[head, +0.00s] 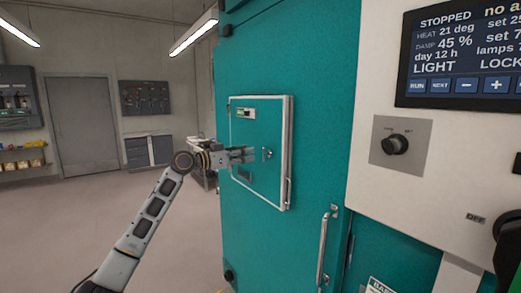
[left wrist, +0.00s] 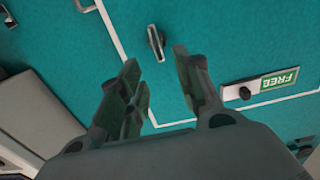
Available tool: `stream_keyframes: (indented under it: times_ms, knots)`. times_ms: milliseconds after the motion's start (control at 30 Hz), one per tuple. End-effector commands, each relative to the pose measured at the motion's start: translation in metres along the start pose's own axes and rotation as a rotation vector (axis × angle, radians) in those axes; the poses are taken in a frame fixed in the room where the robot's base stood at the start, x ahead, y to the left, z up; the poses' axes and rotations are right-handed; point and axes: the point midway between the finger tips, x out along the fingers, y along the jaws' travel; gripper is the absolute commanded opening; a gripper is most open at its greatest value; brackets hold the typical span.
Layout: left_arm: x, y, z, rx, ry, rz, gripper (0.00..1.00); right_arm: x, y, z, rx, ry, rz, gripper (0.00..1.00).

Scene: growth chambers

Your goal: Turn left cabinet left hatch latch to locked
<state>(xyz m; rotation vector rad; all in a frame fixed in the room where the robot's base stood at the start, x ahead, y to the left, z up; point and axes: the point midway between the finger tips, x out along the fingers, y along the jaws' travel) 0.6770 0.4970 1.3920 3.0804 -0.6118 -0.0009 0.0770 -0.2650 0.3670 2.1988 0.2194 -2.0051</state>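The left hatch (head: 273,115) is a teal panel in a pale metal frame on the teal cabinet (head: 315,75). Its small latch (head: 267,154) is right of centre on the panel; in the left wrist view the latch (left wrist: 156,42) is a short metal handle just beyond my fingertips. A green-and-white sign reading FREE (left wrist: 281,81) shows upside down there, beside a dark knob (left wrist: 244,93). My left gripper (head: 254,154) is in front of the hatch, left of the latch. In the left wrist view its fingers (left wrist: 157,62) are apart and nothing is between them. My right gripper is not in view.
A vertical door handle (head: 323,245) stands out below and right of the hatch. A control panel with a screen (head: 462,55) and a black knob (head: 395,145) is at the right. Open floor (head: 60,225) lies left of the cabinet, with a grey door (head: 83,125) behind.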

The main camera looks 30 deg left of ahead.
Motion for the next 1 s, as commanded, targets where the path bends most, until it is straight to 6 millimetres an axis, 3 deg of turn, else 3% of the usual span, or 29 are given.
stream_keyframes:
  times_ms: [600,1000]
  knots:
    - [0.061,0.0,-0.002,-0.001,0.001,0.0,0.34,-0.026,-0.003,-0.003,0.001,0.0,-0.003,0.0]
    - [0.074,0.0,0.0,0.001,0.0,0.0,0.34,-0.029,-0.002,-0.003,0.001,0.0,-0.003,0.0]
